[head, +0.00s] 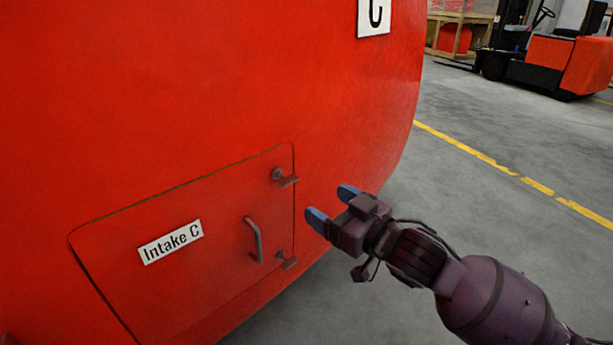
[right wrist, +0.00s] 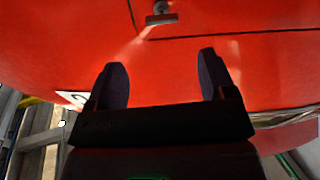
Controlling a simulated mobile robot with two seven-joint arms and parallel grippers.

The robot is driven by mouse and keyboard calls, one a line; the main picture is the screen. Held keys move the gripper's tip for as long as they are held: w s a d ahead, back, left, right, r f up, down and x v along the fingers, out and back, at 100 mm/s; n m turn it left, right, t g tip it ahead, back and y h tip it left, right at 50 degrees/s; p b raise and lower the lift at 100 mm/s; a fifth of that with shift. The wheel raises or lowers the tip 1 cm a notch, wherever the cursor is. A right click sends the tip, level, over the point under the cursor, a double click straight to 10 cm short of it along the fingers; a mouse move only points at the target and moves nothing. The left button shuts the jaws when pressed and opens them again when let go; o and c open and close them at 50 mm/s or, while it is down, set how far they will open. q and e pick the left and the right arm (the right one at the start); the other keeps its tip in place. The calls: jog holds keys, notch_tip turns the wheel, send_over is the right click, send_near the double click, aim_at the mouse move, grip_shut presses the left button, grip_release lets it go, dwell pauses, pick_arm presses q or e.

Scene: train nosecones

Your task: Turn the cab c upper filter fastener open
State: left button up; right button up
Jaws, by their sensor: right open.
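The red nosecone carries a hatch (head: 180,262) labelled "Intake C", lying flush with the shell. The upper fastener (head: 285,178) is a small dark T-shaped handle at the hatch's upper right corner; it also shows at the top of the right wrist view (right wrist: 161,14). A lower fastener (head: 287,260) sits near the lower right edge. My right gripper (head: 331,206) is open and empty, to the right of and slightly below the upper fastener, apart from it. Its two fingers show in the right wrist view (right wrist: 163,82), with the fastener beyond their tips. My left gripper is not in view.
A curved handle (head: 254,240) stands out from the hatch between the label and the lower fastener. A sign with a "C" (head: 374,16) is above. Grey floor with a yellow line (head: 480,157) is open at right; a forklift (head: 560,60) stands far back.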

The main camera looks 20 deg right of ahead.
aim_at(292, 183)
jog(key=shift+m, duration=0.4)
jog(key=b+x, duration=0.2)
jog(key=x, duration=0.8)
jog(key=shift+w+a+f, duration=0.2)
jog(key=shift+w+r, duration=0.1)
jog(key=shift+w, duration=0.1)
jog(key=shift+c, duration=0.2)
